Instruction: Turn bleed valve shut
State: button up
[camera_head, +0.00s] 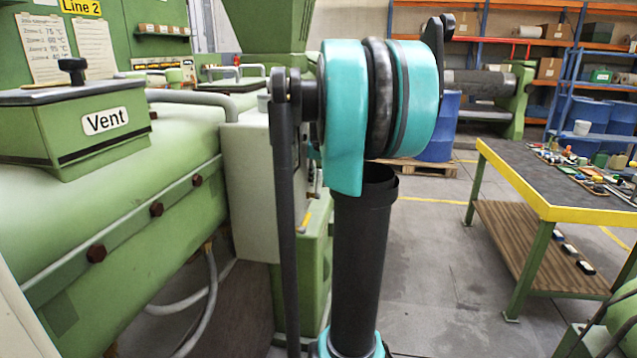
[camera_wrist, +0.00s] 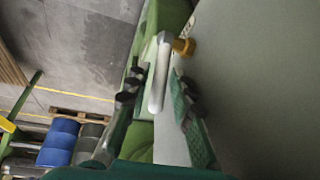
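The bleed valve shows in the wrist view as a pale lever handle (camera_wrist: 158,78) with a brass-coloured stem (camera_wrist: 184,46) at its upper right, against a grey-green surface. My gripper (camera_wrist: 161,98) has one dark finger with a green pad on each side of the handle. The fingers are apart, and the handle's length lies between them. Whether either pad touches the handle I cannot tell.
A green machine with a "Vent" box (camera_head: 82,125) fills the left. A pale cabinet (camera_head: 248,180) stands behind my arm. A workbench (camera_head: 560,195) with tools is at the right. Blue drums (camera_head: 590,118) and shelves stand at the back. The floor between machine and bench is clear.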

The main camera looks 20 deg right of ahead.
jog(key=shift+w+f, duration=0.2)
jog(key=shift+f, duration=0.4)
grip_shut()
